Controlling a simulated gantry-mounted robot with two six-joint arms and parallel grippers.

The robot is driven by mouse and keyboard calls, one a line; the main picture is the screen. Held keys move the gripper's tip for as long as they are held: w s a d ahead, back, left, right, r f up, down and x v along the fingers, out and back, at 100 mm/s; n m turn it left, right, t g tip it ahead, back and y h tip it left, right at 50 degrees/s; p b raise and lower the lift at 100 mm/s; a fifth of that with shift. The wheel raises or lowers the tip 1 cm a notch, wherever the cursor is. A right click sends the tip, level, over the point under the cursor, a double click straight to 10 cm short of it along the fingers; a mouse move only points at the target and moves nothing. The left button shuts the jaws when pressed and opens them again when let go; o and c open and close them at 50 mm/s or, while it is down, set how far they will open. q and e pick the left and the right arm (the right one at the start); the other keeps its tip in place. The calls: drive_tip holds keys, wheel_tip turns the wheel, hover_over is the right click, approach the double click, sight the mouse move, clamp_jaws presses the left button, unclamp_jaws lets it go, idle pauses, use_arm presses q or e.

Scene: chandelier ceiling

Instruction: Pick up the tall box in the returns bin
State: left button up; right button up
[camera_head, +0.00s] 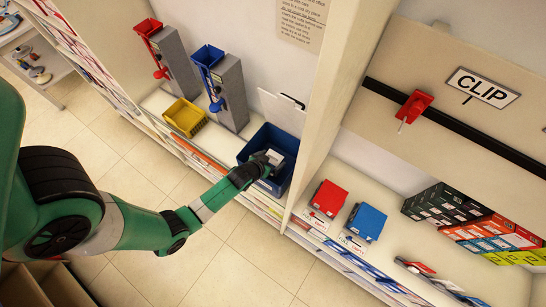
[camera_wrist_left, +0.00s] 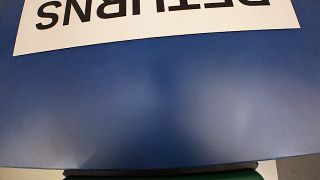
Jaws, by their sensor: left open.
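The returns bin (camera_head: 250,141) is a dark blue open bin on the shelf, left of the upright panel. A pale white and grey box (camera_head: 275,157) shows inside it, partly hidden by my left gripper. My left gripper (camera_head: 264,164) is open and reaches over the bin's front edge, close to the box; I cannot tell if it touches. In the left wrist view the bin's blue wall (camera_wrist_left: 160,100) fills the picture, with its white RETURNS label (camera_wrist_left: 165,22) upside down; the fingertips and the box do not show there. My right gripper is not in view.
A yellow bin (camera_head: 185,117) and two grey dispensers, one with a red top (camera_head: 148,27) and one with a blue top (camera_head: 207,57), stand left of the bin. Right of the panel lie a red box (camera_head: 329,198) and a blue box (camera_head: 367,221). The tiled floor is clear.

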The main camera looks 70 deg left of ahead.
use_arm(q)
drive_tip(key=shift+w+a+f, duration=0.25)
drive_tip(key=shift+w+f, duration=0.1)
drive_tip(key=shift+f, duration=0.15)
drive_tip(key=shift+c, duration=0.3)
drive_tip(key=c, duration=1.2)
